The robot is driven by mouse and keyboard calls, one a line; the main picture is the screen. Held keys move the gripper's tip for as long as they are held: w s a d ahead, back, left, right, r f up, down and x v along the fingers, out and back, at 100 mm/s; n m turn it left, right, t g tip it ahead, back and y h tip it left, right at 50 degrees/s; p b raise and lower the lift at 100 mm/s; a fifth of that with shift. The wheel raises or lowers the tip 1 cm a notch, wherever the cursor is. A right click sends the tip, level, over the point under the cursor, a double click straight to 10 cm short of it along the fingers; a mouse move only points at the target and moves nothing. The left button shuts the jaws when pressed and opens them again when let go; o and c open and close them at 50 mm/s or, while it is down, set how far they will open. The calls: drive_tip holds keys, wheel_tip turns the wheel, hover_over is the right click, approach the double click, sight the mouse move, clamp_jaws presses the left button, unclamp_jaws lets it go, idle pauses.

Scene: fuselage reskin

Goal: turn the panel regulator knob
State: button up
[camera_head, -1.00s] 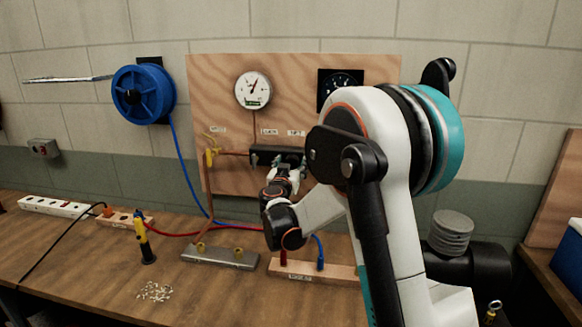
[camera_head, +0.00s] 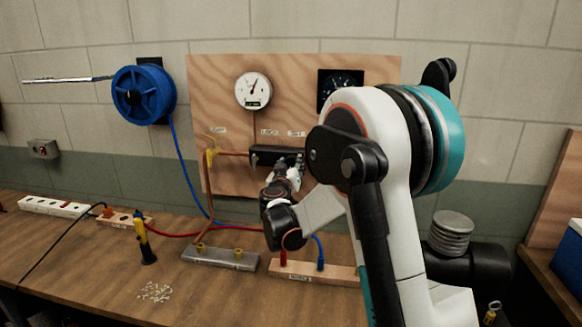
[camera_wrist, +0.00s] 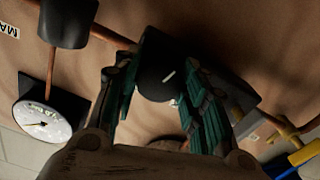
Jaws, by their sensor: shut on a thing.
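The plywood panel (camera_head: 225,105) stands upright against the wall. A black regulator body (camera_head: 265,156) is mounted low on it, and my gripper (camera_head: 292,168) reaches its right part from the front. In the wrist view the round black regulator knob (camera_wrist: 153,85), with a short white mark on its face, sits between the two ribbed fingers of my gripper (camera_wrist: 163,92). The fingers are shut on the knob from both sides. In the head view my gripper and arm hide the knob.
A white gauge (camera_head: 253,91) and a dark dial (camera_head: 340,86) are higher on the panel. A yellow valve (camera_head: 211,154) is at the left. Below, a grey metal block (camera_head: 220,260) and a wooden block (camera_head: 312,272) with leads lie on the bench. The bench front is mostly clear.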

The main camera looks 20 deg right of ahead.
drive_tip(key=n, duration=0.6)
drive_tip(key=shift+n, duration=0.3)
drive_tip(key=n, duration=0.6)
drive_tip(key=shift+r, duration=0.15)
drive_tip(key=n, duration=0.6)
drive_tip(key=shift+n, duration=0.3)
drive_tip(key=n, duration=0.5)
drive_tip(key=shift+r+n, duration=0.1)
drive_tip(key=shift+n, duration=0.2)
drive_tip(key=o, duration=1.1)
drive_tip(key=shift+c, duration=0.2)
